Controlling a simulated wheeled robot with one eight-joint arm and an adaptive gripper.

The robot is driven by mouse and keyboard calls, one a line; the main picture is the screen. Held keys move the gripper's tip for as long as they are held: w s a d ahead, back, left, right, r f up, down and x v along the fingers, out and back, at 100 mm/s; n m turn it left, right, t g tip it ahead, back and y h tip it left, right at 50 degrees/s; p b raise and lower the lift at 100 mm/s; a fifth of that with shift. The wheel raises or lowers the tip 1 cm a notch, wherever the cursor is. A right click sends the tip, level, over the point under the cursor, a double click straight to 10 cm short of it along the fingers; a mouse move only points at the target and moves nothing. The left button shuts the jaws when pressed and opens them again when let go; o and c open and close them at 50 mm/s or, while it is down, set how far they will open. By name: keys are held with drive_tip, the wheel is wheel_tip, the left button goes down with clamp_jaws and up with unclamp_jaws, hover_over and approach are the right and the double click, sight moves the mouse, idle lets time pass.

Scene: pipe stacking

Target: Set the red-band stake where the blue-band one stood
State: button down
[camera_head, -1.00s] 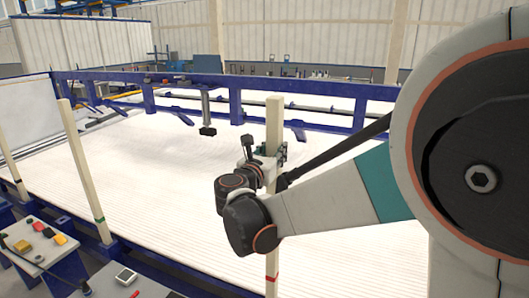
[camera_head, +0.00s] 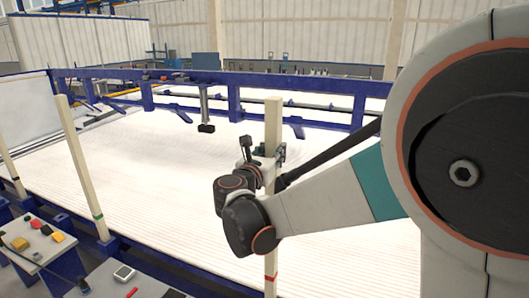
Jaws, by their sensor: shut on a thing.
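The red-band stake (camera_head: 273,120) is a long pale square post, held upright in front of the white slatted bed. Its red band shows low down, near the bottom edge of the picture, and its lower end is out of view. My gripper (camera_head: 279,153) is shut on the upper part of this stake; my wrist hides part of the post and the fingers are small. A green-band stake (camera_head: 80,163) stands upright, leaning slightly in the picture, at the left front rail. I make out no blue-band stake.
Another pale stake (camera_head: 10,163) stands at the far left edge. A blue frame (camera_head: 235,98) rims the white bed (camera_head: 150,180).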

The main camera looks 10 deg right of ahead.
drive_tip(key=shift+f, duration=0.1)
idle(0.4)
drive_tip(key=shift+f+b, duration=0.9)
drive_tip(key=shift+f, duration=0.3)
drive_tip(key=shift+f+b, duration=0.9)
drive_tip(key=shift+f, duration=0.2)
drive_tip(key=c, duration=1.1)
unclamp_jaws()
drive_tip(key=v, duration=0.8)
